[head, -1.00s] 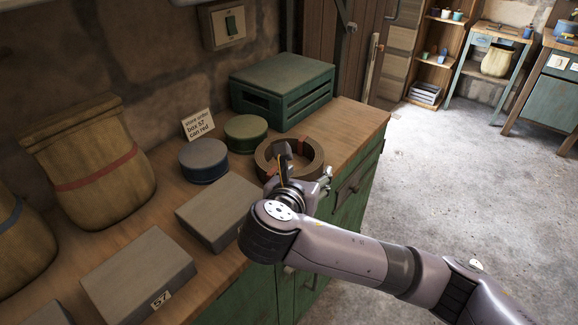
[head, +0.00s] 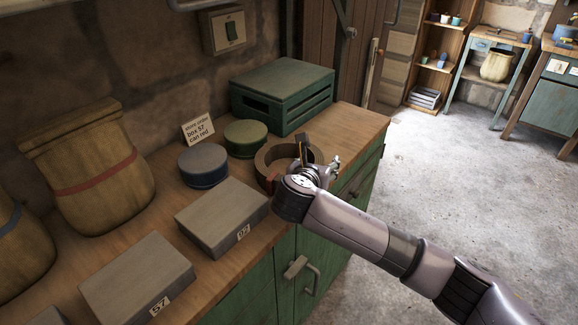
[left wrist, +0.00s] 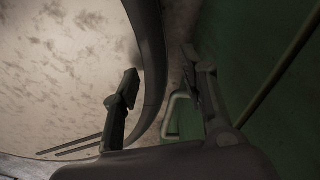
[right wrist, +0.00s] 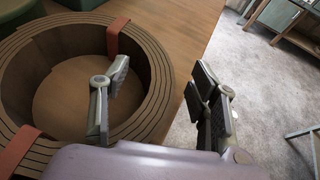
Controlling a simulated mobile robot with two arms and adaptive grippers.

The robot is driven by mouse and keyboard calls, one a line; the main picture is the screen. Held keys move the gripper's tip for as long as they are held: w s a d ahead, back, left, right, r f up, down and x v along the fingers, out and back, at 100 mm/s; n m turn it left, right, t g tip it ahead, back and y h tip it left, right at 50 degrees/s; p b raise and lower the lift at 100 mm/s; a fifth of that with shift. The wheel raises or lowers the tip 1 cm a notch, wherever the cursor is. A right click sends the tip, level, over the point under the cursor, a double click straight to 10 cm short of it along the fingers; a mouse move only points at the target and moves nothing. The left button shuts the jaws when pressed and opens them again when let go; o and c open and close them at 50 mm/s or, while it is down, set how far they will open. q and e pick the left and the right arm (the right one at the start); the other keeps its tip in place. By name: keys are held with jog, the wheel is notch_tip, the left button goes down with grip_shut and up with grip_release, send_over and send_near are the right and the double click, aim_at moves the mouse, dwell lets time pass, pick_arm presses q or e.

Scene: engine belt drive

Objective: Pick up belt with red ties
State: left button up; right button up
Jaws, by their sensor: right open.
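The belt (head: 264,163) is a brown ribbed coil lying flat on the workbench near its right edge. In the right wrist view, the belt (right wrist: 152,85) shows two red ties, one at the top (right wrist: 113,38) and one at lower left (right wrist: 18,150). My right gripper (right wrist: 165,72) is open. Its left finger is over the coil's near-right part, and its right finger is outside the coil, past the bench edge. Contact cannot be told. In the head view my right gripper (head: 319,156) partly hides the belt. My left gripper (left wrist: 160,80) is open and empty near a green cabinet front.
A green crate (head: 283,90), a green tin (head: 246,137), a blue tin (head: 203,165) and a grey box (head: 221,215) surround the belt. A note card (head: 198,128) leans behind the tins. A cabinet handle (head: 308,275) juts out below. Open floor lies right.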

grip_shut()
dwell(0.8)
jog(key=shift+r, duration=0.1)
